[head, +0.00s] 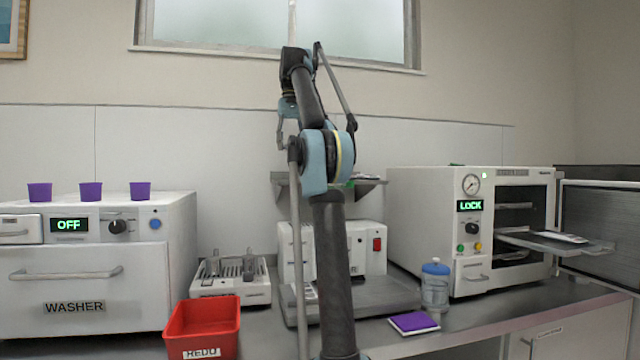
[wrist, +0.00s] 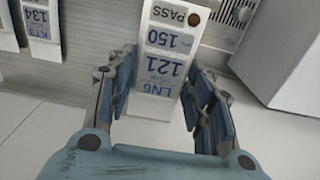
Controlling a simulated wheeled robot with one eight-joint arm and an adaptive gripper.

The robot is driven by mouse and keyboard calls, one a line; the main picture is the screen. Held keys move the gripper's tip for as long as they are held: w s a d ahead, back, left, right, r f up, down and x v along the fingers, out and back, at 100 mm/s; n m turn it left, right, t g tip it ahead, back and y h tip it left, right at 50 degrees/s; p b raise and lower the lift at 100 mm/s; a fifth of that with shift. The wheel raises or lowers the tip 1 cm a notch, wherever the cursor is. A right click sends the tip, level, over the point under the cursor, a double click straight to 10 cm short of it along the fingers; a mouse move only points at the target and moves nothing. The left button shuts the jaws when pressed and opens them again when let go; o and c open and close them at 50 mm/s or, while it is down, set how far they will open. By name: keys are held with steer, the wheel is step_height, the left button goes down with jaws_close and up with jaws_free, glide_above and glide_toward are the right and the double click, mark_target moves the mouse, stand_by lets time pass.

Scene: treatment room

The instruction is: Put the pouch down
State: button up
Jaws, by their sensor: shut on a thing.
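In the wrist view a white and pale blue pouch (wrist: 168,62) lies between my fingers. Its label reads LN6, 121, 150 and PASS, upside down, with a brown dot near the top. My gripper (wrist: 160,68) is shut on this pouch, one finger at each side. In the head view my gripper (head: 283,137) hangs above the left end of a wall shelf (head: 372,188), largely hidden by my arm. I cannot make out the held pouch in the head view.
Other labelled pouches (wrist: 40,20) show at the wrist view's upper left. The counter holds a red REDO bin (head: 203,322), a washer (head: 80,275), a sealing machine (head: 370,250), a purple pad (head: 414,322), a bottle (head: 435,287) and a sterilizer (head: 475,230) with its door open and tray (head: 545,243) out.

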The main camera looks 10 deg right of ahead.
steer(key=shift+f, duration=4.95)
steer(key=o, duration=0.9)
steer(key=shift+o, duration=0.2)
step_height(320, 180, up, 11)
steer(key=shift+f, duration=0.1)
steer(key=shift+r, duration=0.6)
